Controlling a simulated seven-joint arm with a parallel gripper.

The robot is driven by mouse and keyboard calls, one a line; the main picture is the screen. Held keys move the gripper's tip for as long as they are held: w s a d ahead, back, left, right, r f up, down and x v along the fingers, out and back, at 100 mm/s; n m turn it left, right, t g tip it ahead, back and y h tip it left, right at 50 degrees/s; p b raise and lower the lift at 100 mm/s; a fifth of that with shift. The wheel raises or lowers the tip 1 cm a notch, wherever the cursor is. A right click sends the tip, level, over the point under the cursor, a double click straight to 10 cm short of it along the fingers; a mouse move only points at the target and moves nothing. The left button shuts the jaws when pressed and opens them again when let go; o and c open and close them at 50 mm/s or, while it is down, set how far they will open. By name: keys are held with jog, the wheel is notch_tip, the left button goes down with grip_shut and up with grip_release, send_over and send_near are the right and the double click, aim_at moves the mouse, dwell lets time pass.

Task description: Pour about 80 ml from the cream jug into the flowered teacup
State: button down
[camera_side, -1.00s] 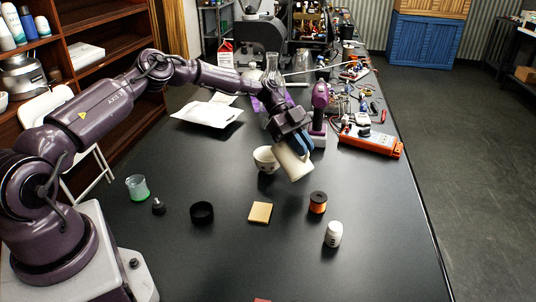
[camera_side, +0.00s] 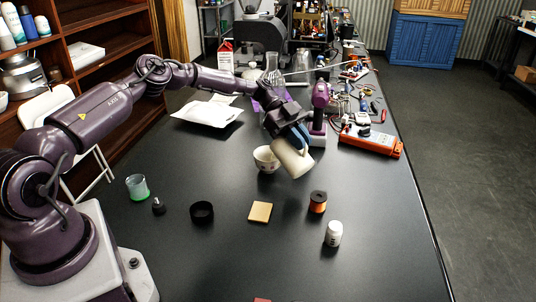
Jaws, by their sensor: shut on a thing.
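The cream jug (camera_side: 292,160) is held in my gripper (camera_side: 292,137), tilted above the table, its lower end near the right side of the flowered teacup. The teacup (camera_side: 265,160) is white with small dark marks and stands upright on the black table. My gripper is shut on the jug; its fingers are partly hidden behind the jug and wrist. The jug overlaps the cup's right edge in this view. I cannot see liquid in the cup or a stream, and cannot tell whether the jug touches the cup.

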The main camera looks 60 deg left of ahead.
aim_at(306, 154)
jog(key=shift+a+r+h, duration=0.9)
jog(key=shift+h, duration=0.3)
dwell(1.5)
jog(key=d+f+y, duration=0.2)
jog(key=y, duration=0.1)
jog(key=shift+d+f, duration=0.1)
jog(key=shift+d, duration=0.2)
jog(key=shift+w+d+f+y, duration=0.1)
jog(key=shift+d+f+y, duration=0.25)
jog(key=shift+f+y, duration=0.45)
jog(key=shift+d+f+y, duration=0.35)
jog(key=shift+f+y, duration=0.35)
jog(key=shift+y, duration=0.2)
jog(key=shift+d+f+y, duration=0.35)
jog(key=shift+d+y, duration=0.05)
jog(key=shift+y, duration=0.1)
jog(key=d+y, duration=0.3)
jog(key=d+g+y, duration=0.1)
jog(key=y, duration=0.1)
jog(key=shift+w+d, duration=0.3)
jog(key=shift+d, duration=0.05)
jog(key=shift+d+f+y, duration=0.2)
jog(key=shift+d+y, duration=0.3)
jog(key=shift+y, duration=0.6)
